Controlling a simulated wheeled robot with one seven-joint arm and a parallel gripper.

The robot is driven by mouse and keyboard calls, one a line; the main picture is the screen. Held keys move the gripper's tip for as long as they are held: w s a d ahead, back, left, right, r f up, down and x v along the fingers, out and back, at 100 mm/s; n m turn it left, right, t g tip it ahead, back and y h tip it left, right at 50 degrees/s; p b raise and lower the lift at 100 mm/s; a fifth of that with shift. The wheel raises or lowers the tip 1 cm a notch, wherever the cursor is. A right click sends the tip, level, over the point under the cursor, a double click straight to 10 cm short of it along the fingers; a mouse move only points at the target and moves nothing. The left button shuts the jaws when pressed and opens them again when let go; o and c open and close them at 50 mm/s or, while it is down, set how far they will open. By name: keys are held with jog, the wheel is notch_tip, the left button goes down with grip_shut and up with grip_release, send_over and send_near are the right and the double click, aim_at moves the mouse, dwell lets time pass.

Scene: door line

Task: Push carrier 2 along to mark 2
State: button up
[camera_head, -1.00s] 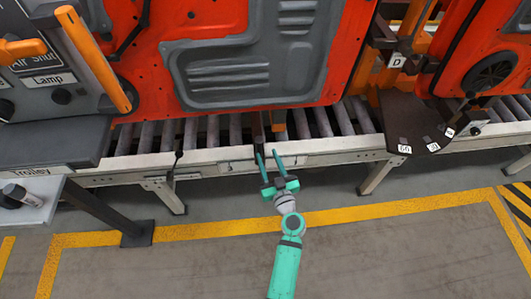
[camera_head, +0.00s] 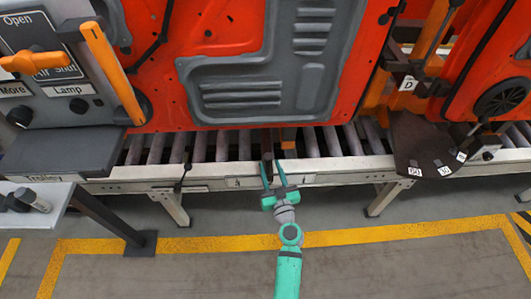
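A large red door panel (camera_head: 233,40) with a grey inner plate stands over the roller line. Below its lower edge are an orange block (camera_head: 288,138) and a dark upright bar (camera_head: 267,150), perhaps parts of its carrier. I cannot read a carrier number. My gripper (camera_head: 273,166) is at the pale front rail (camera_head: 330,172), its two green fingers apart. The bar's lower end shows close to the fingertips; I cannot tell whether they touch it. A small marked plate (camera_head: 233,183) sits on the rail just left of the fingers. I cannot clearly read its mark.
A grey control panel (camera_head: 60,95) with orange handles and a trolley shelf (camera_head: 40,205) stand at left. A second red door (camera_head: 500,60) stands at right, near a label "D" (camera_head: 407,83) and a dark bracket (camera_head: 420,145) with small number tags. The floor in front is open.

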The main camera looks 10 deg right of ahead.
aim_at(266, 153)
jog(key=w, duration=0.7)
jog(key=shift+w+a, duration=0.3)
jog(key=shift+c, duration=0.7)
